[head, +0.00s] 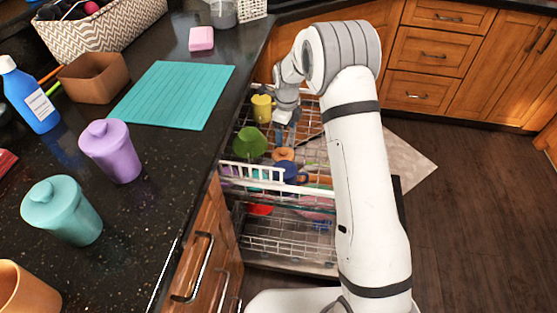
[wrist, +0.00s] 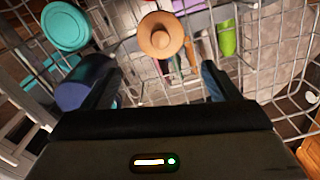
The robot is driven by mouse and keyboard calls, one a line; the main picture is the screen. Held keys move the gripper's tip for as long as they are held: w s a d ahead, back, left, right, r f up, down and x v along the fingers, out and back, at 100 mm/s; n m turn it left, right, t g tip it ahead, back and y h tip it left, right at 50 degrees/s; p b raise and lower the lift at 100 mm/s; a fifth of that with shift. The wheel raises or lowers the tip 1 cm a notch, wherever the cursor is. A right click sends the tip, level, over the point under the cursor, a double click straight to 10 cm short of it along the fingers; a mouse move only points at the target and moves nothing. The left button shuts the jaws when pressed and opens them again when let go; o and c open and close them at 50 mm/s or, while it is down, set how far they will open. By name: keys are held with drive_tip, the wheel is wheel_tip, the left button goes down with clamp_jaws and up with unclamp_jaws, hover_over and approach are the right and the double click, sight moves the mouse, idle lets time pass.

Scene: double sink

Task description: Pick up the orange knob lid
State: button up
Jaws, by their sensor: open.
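The orange knob lid (wrist: 160,35) lies in the dishwasher's upper rack, with its round knob facing up toward the wrist camera. In the head view the orange lid (head: 284,154) shows partly, just below my gripper. My gripper (wrist: 160,80) is open and empty, its two dark fingers spread apart. The lid sits ahead of the fingertips, centred between them and not touched, in the wrist view. In the head view my gripper (head: 285,132) hangs over the rack, its fingertips pointing down.
The wire rack (head: 240,170) also holds a yellow mug (head: 262,108), a green bowl (head: 249,144) and a blue item (head: 290,172). A teal lid (wrist: 66,27) lies left of the orange lid. The counter (head: 150,215) edge runs along the rack's left.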

sight(283, 150)
drive_tip(key=f, duration=0.3)
drive_tip(key=shift+w+a+f+m, duration=0.25)
drive_tip(key=shift+f+m, duration=0.15)
drive_tip(key=f, duration=0.3)
drive_tip(key=f+b, duration=0.1)
drive_tip(key=f, duration=0.2)
drive_tip(key=shift+w+a, duration=0.15)
drive_tip(key=shift+w, duration=0.05)
drive_tip(key=c, duration=0.7)
